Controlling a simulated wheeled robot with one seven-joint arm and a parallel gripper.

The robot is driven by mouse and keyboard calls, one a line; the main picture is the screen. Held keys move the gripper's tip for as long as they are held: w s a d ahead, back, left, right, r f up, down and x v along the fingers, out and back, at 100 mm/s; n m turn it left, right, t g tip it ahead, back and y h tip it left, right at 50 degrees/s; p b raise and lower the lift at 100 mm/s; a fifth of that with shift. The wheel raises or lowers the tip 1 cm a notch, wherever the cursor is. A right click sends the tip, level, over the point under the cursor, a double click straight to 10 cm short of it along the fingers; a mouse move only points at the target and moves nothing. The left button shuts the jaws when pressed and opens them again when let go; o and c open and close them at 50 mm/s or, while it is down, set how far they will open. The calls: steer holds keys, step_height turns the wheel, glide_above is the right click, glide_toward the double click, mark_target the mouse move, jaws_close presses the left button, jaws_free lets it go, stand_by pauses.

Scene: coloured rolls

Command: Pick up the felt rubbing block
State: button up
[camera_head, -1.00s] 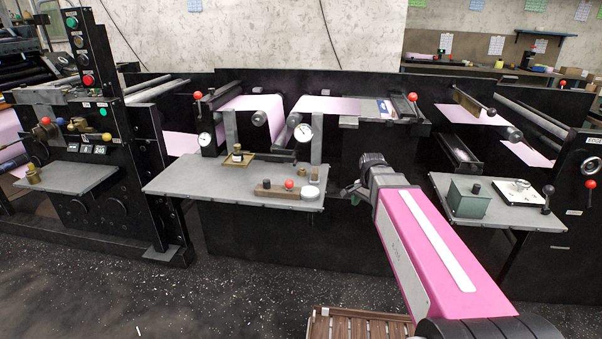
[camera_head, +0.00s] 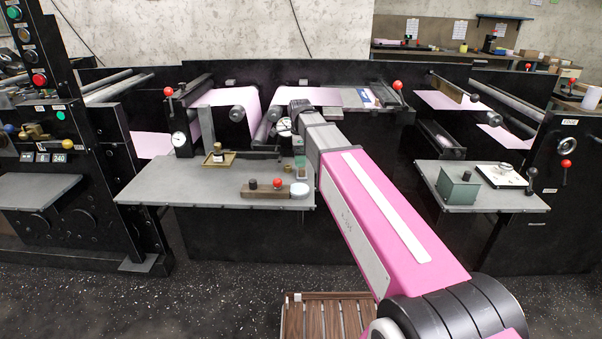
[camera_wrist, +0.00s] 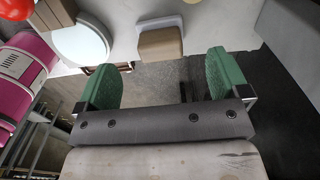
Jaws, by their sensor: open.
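A small block with a tan body and a whitish layer along its far side, which looks like the felt rubbing block (camera_wrist: 160,44), rests on a pale surface in the wrist view. My gripper (camera_wrist: 163,64) is open, with green pads to the left and right. The block lies ahead of the fingertips, roughly centred across the gap, and nothing is held. In the head view, my arm reaches over the right end of the middle grey table (camera_head: 190,184).
A wooden bar (camera_head: 262,191) with black and red knobs lies near the table's front edge. A white round disc (camera_head: 299,190) sits at its right end and shows left of the block in the wrist view (camera_wrist: 82,42). A brass tray (camera_head: 218,159) stands farther left. Press frames rise behind.

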mark_target(302, 171)
steer(key=shift+d+f, duration=0.15)
steer(key=shift+f, duration=1.6)
steer(key=shift+d+f, duration=0.15)
steer(key=shift+f, duration=1.55)
steer(key=c, duration=1)
